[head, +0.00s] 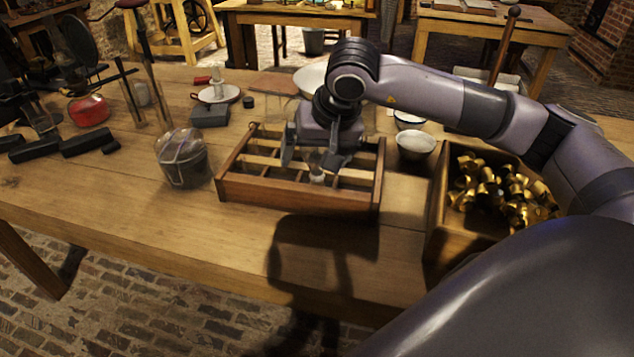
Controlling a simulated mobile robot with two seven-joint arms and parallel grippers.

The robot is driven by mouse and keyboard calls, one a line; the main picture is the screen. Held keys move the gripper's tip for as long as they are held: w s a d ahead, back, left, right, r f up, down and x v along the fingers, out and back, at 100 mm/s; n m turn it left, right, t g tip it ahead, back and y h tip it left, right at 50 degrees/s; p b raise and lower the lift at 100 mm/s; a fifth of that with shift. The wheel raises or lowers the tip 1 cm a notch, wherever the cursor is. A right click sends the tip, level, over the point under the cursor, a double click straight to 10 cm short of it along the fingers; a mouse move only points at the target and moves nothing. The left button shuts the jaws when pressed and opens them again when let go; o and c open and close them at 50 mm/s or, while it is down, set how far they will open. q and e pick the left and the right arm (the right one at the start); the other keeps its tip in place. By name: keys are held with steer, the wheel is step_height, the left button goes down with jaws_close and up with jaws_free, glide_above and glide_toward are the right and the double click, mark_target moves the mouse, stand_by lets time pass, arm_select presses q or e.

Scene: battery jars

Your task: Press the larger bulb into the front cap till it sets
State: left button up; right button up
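My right gripper (314,158) points down over the wooden divided tray (298,199). Its two fingers are apart, one on each side of a small clear glass piece with a pale base (317,177), which looks like a bulb. I cannot tell whether the fingers touch it, or whether it is held or stands in a compartment. Several brass caps (513,197) lie heaped in the wooden box at the right. I cannot make out a front cap or a second bulb in the tray; the gripper hides part of it. My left gripper is not in view.
A lidded glass jar (183,160) stands left of the tray. A white bowl (416,146) stands between the tray and the wooden box (437,197). A candle dish (218,94) and a red-filled flask (89,110) stand further left. The table's front strip is clear.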

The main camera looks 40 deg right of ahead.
steer(key=shift+r, duration=0.15)
steer(key=shift+s+r, duration=0.2)
steer(key=shift+r, duration=0.5)
steer(key=v, duration=0.4)
steer(key=shift+s+r, duration=0.1)
steer(key=shift+s, duration=0.05)
steer(key=shift+s+r, duration=0.35)
steer(key=shift+r, duration=0.2)
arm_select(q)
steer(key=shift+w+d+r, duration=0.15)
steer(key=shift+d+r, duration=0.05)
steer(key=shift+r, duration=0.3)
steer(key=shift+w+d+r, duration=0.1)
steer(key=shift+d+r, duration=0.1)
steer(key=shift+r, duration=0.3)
